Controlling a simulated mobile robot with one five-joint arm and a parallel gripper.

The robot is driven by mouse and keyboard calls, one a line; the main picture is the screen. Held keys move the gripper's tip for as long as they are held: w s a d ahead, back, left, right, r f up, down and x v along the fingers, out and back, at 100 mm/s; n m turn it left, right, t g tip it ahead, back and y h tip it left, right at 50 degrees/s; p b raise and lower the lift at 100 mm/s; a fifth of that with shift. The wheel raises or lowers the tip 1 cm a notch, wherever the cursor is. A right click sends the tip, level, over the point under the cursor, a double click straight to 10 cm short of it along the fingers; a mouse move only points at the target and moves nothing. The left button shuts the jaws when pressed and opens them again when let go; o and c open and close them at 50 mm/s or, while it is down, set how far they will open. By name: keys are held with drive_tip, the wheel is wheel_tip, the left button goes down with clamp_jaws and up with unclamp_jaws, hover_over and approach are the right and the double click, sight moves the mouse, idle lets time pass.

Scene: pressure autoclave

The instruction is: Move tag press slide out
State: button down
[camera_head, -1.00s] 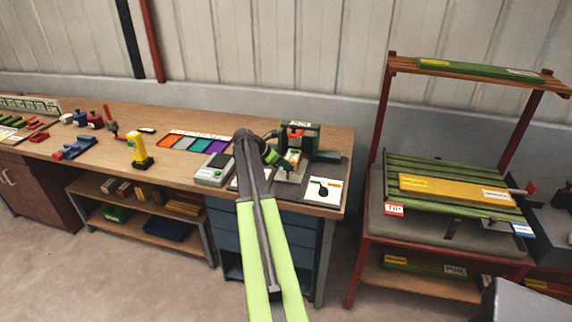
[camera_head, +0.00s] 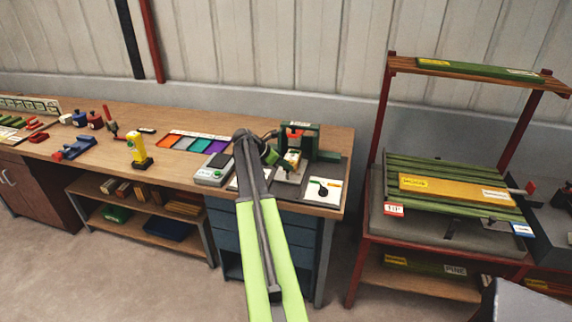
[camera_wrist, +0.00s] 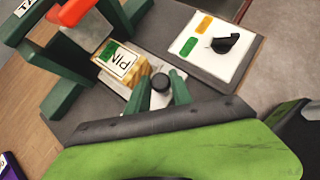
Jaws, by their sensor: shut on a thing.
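The tag press (camera_head: 311,137) is a dark green frame with a red part (camera_head: 296,131) at its top, on the right end of the workbench. In the wrist view its green frame (camera_wrist: 62,100) and red part (camera_wrist: 78,10) are at the upper left. The pale slide (camera_wrist: 116,86) carries a wooden block with a labelled tag (camera_wrist: 119,62), beside the frame. A black round knob (camera_wrist: 160,83) is at the slide's near end. My gripper (camera_wrist: 158,90) has its green fingers on both sides of the knob and is shut on it. In the head view my arm partly hides the slide.
A white panel with a black knob (camera_wrist: 222,45) and coloured patches lies right of the slide. A grey device (camera_head: 212,172) and coloured trays (camera_head: 195,144) are left of the press. A rack (camera_head: 382,245) with green slats stands farther right. Bare bench lies between the tools.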

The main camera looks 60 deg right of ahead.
drive_tip(key=shift+w, duration=0.1)
drive_tip(key=s+a, duration=0.3)
drive_tip(key=a, duration=0.8)
drive_tip(key=shift+s+a, duration=0.35)
drive_tip(key=shift+a, duration=0.05)
drive_tip(key=shift+f, duration=0.1)
drive_tip(key=c, duration=1.2)
unclamp_jaws()
drive_tip(key=shift+a, duration=0.15)
drive_tip(key=shift+c, duration=0.2)
drive_tip(key=shift+o, duration=0.3)
drive_tip(key=p+v, duration=1.2)
drive_tip(key=v, duration=0.5)
drive_tip(key=shift+r, duration=0.25)
